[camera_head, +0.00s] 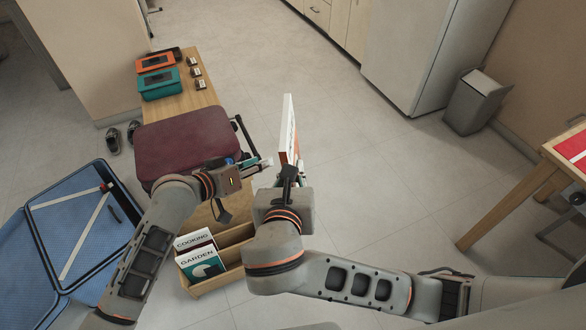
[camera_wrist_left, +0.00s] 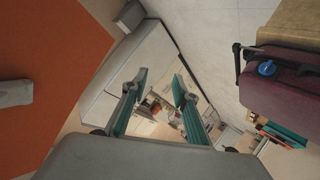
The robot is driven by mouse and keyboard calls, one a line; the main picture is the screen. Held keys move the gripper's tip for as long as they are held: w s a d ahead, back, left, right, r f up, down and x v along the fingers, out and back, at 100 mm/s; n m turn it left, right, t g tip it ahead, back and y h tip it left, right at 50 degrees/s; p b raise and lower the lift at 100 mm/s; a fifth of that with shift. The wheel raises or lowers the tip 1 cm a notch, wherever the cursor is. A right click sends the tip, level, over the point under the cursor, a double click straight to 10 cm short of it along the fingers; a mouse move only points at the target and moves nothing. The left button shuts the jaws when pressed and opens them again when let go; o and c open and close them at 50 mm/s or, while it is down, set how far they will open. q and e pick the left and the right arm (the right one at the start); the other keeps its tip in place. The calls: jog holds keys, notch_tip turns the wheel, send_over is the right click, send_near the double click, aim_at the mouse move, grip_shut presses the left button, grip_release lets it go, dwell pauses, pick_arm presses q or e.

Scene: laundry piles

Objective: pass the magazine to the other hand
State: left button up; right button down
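The magazine (camera_head: 289,125), white-edged with an orange part, stands upright, seen nearly edge-on near the middle of the head view. My right gripper (camera_head: 290,173) is closed around its lower end; the fingertips are partly hidden. My left gripper (camera_head: 262,164) is just left of the magazine, its fingers toward it. In the left wrist view the left gripper (camera_wrist_left: 159,80) has its teal-padded fingers spread, with nothing between them. A large orange surface, apparently the magazine (camera_wrist_left: 70,60), fills the left of that view, beside the fingers rather than between them.
A wooden rack (camera_head: 236,240) below holds magazines marked COOKING and GARDEN (camera_head: 202,262). A maroon suitcase (camera_head: 185,142) lies on a bench (camera_head: 196,100) with orange and teal boxes. An open blue suitcase (camera_head: 75,225) lies at left.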

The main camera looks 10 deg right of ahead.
pick_arm(q)
jog(key=s+a+f+t+y, duration=0.1)
jog(key=s+a+f+y, duration=0.2)
jog(key=s+a+f, duration=0.5)
jog(key=s+a+f+m+y, duration=0.1)
jog(key=s+a+f+y, duration=0.3)
jog(key=s+a+f, duration=0.5)
jog(key=s+a, duration=0.1)
jog(key=s, duration=0.7)
jog(key=shift+a+f+t, duration=0.2)
jog(key=shift+a+t, duration=0.15)
jog(key=shift+t, duration=0.05)
